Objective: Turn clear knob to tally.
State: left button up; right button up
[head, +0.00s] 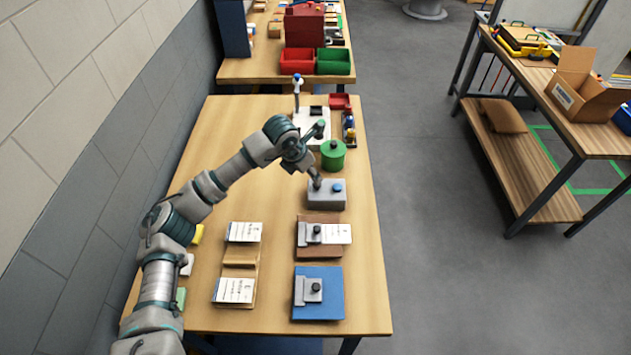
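My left gripper (318,154) comes in over the middle of the table. Its two fingers look spread apart, one toward the white device and one toward the grey box, and nothing shows between them. A green round canister (334,160) with a small top knob stands just right of the fingers; I cannot tell whether they touch. The grey box (328,201) has a blue round knob or button (337,187) on top, and the lower finger overlaps its left edge. I cannot make out a tally mark or which knob is the clear one. My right gripper is out of view.
Nearer are a brown plate (304,250) and a blue plate (334,307), each with a grey bracket and dark knob. Cards lie on a wooden holder (241,253). Behind are the white device (308,117) and a small red bin (340,101). A wall runs along the left.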

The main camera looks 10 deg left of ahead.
pick_arm(q)
jog(key=x, duration=0.6)
jog(key=shift+w+d+f, duration=0.1)
jog(key=shift+w+f, duration=0.05)
jog(key=shift+f, duration=0.15)
grip_shut()
